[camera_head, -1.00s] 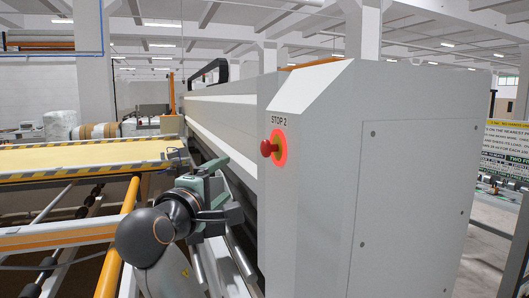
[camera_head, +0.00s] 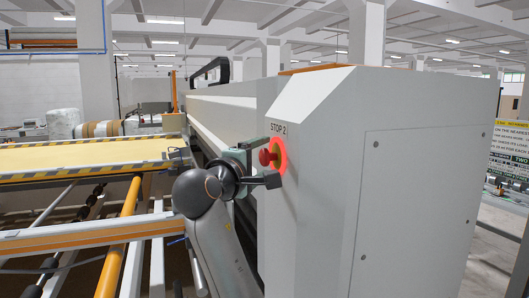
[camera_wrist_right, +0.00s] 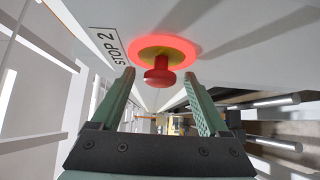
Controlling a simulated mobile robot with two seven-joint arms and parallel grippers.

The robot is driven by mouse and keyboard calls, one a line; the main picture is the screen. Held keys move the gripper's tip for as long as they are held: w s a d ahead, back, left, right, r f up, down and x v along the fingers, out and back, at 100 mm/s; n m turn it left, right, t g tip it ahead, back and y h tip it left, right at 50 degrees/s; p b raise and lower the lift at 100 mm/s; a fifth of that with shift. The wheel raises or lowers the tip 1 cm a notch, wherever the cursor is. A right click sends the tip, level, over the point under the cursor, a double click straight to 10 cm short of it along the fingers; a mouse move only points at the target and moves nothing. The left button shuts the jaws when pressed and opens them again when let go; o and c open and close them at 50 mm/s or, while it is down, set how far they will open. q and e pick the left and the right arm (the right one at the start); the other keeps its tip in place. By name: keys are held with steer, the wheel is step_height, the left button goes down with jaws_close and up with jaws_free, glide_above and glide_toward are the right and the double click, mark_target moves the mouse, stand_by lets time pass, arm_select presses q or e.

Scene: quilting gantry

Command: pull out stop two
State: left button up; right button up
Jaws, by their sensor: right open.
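The stop two button (camera_head: 265,157) is a red mushroom knob on a yellow plate with a glowing red ring, under a "STOP 2" label (camera_head: 279,128) on the grey machine's end housing. In the right wrist view the red knob (camera_wrist_right: 160,77) stands out from the panel just ahead of the fingertips. My right gripper (camera_head: 262,162) is right at the button in the head view. In the wrist view its two green fingers (camera_wrist_right: 160,95) are spread, one on each side of the knob, with visible gaps. My left gripper is not in view.
The grey housing (camera_head: 400,180) fills the right side. A yellow bed (camera_head: 90,153) with a striped edge lies at the left, with orange and metal rails (camera_head: 125,240) below it. A sign (camera_head: 510,150) stands at the far right.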

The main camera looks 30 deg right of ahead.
steer(key=shift+x, duration=0.85)
steer(key=shift+c, duration=0.3)
steer(key=shift+a, duration=0.1)
jaws_close()
